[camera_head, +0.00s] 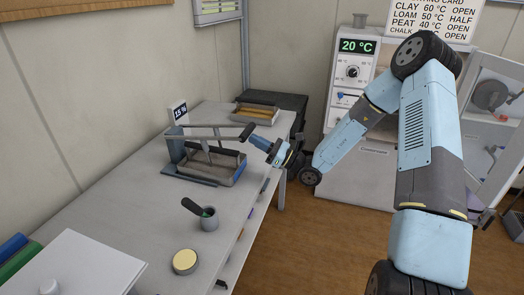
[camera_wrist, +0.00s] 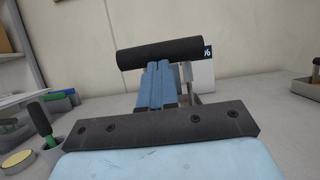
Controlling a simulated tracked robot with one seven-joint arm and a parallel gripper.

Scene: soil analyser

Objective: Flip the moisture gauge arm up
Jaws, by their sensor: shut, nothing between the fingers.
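The moisture gauge has a blue-grey post (camera_head: 176,148) and a display (camera_head: 180,112) that appears to read 15 %. Its grey arm (camera_head: 212,136) lies level over a tray (camera_head: 226,178), with prongs reaching down into it. The arm ends in a black handle (camera_head: 246,131), which also shows in the wrist view (camera_wrist: 160,53) as a crosswise cylinder. My gripper (camera_head: 253,138) is shut and empty, with its blue fingertips (camera_wrist: 160,66) right at the handle, just under it in the picture. I cannot tell whether they touch it.
A cup (camera_head: 209,222) with a dark-handled tool and a round yellow-topped tin (camera_head: 185,261) stand nearer on the bench (camera_head: 135,215). Another tray (camera_head: 257,110) lies at the far end. A white cabinet (camera_head: 345,125) showing 20 °C stands behind my arm.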

